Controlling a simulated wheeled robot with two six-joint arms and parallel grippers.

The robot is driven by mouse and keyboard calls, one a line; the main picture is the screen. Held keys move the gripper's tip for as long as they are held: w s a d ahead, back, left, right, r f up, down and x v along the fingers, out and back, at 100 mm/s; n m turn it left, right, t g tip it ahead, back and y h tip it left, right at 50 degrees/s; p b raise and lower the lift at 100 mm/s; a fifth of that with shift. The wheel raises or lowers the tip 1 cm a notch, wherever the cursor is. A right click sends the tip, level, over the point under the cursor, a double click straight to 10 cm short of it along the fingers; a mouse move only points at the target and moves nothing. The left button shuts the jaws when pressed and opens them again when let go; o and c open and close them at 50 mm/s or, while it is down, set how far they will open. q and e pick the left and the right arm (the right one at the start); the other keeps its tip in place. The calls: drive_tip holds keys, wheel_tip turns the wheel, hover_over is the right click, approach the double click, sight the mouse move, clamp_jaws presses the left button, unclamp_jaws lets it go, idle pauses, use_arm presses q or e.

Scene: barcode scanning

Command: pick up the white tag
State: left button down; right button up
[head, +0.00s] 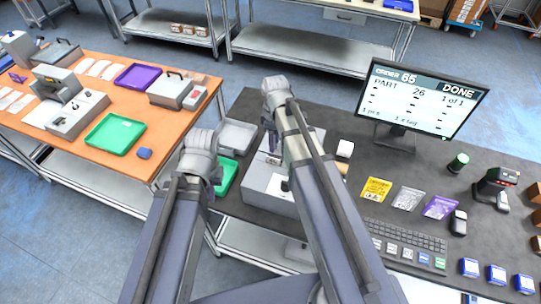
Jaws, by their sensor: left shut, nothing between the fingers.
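A small white piece that looks like the tag (285,186) shows at the front of a grey box-shaped machine (258,176) on the dark table. My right arm partly covers that machine. My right gripper (271,140) points down over the back of the machine. It is small and dark here, and I cannot tell whether its fingers are open. My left gripper (214,178) is shut and empty, above the left edge of the dark table by a green tray (226,176). It is left of the white piece and apart from it.
A grey tray (237,135) stands behind the green one. A monitor (422,100), keyboard (405,238), coloured packets (376,190) and a scanner (494,187) stand to the right. An orange table (75,150) with trays and machines is at left, across a floor gap.

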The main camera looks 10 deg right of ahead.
sight(273, 164)
wheel_tip(273, 164, down, 3)
drive_tip(key=b, duration=0.2)
drive_tip(key=shift+r+b, duration=0.15)
drive_tip(key=shift+b, duration=0.25)
drive_tip(key=shift+s+r, duration=0.1)
drive_tip(key=shift+s, duration=0.1)
drive_tip(key=f+b, duration=0.5)
drive_tip(key=shift+s+a+f, duration=0.15)
drive_tip(key=shift+a, duration=0.05)
drive_tip(key=shift+c, duration=0.2)
clamp_jaws()
